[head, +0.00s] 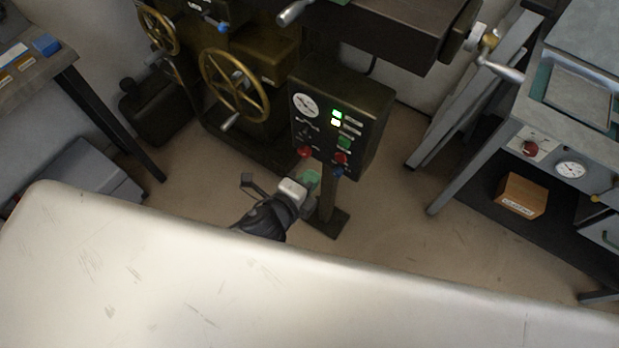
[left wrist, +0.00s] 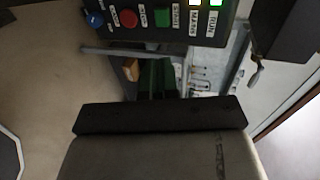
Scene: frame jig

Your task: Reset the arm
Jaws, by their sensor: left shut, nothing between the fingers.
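My left gripper (head: 311,179) is just below the dark control box (head: 368,125) of the machine, beside its post. Its green fingers are closed together with nothing between them, and they also show in the left wrist view (left wrist: 155,78). The control box has a round gauge (head: 305,105), two lit lamps (head: 337,118), a green button (head: 344,143) and a red button (head: 341,158). In the left wrist view the panel is upside down, with its red button (left wrist: 129,18) and blue knob (left wrist: 94,19). My right gripper is not in view.
A machine with a brass handwheel (head: 234,86) stands behind the arm. A grey bench (head: 515,130) with a cardboard box (head: 522,195) on its lower shelf is at the right. A table (head: 50,75) is at the left. The floor (head: 430,245) right of the post is clear.

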